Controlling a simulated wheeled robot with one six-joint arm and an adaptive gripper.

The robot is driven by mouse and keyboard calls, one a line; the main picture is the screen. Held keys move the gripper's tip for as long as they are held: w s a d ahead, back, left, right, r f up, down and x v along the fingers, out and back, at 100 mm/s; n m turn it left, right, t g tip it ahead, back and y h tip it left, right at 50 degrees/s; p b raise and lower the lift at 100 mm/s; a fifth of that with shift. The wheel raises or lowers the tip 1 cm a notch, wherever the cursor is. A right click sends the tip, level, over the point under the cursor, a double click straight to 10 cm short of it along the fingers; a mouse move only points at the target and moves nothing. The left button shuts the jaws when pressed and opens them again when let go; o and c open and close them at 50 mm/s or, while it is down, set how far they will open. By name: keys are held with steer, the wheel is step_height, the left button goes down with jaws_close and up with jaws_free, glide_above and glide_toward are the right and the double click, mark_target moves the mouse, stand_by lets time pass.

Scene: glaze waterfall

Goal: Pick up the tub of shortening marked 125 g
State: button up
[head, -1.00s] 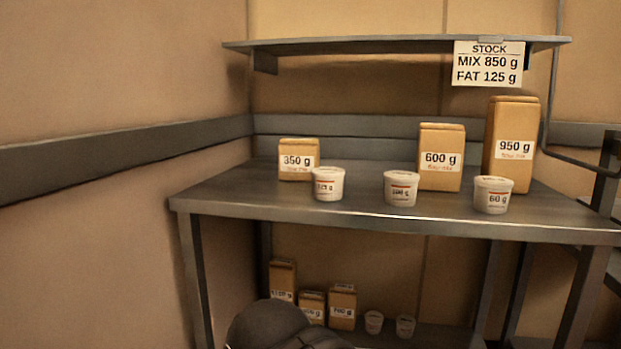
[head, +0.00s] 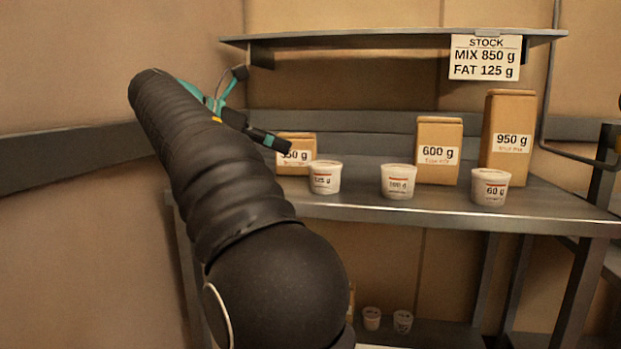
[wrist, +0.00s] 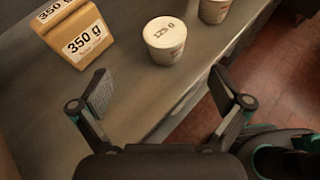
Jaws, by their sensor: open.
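The white tub marked 125 g (head: 325,178) stands upright on the steel table near its front edge. In the wrist view the tub (wrist: 165,42) sits ahead of my gripper, with 125 g printed on its lid. My gripper (wrist: 160,92) is open and empty, its two fingers spread wide and apart from the tub. In the head view my gripper (head: 262,112) is above and to the left of the tub, partly in front of the 350 g bag.
The 350 g bag (head: 294,158) stands close behind and left of the tub. Another tub (head: 398,182) and the 60 g tub (head: 490,188) stand to the right. The 600 g bag (head: 438,150) and 950 g bag (head: 508,135) are behind them. A shelf (head: 390,40) hangs above the table (head: 440,212).

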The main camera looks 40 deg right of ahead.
mark_target(322, 163)
steer(key=shift+g, duration=0.3)
steer(key=x, duration=0.2)
steer(key=b+x, duration=0.1)
steer(key=x, duration=0.2)
steer(key=b+x, duration=0.1)
steer(key=x, duration=0.2)
steer(key=shift+d+r, duration=0.3)
steer(key=shift+d, duration=0.05)
steer(key=d+f+b, duration=0.1)
steer(key=d, duration=0.1)
steer(key=s+d+f+b, duration=0.1)
steer(key=f, duration=0.1)
steer(key=shift+d+f, duration=0.1)
steer(key=shift+d, duration=0.3)
steer(key=shift+d+b, duration=0.25)
steer(key=shift+b, duration=0.05)
steer(key=c, duration=1.2)
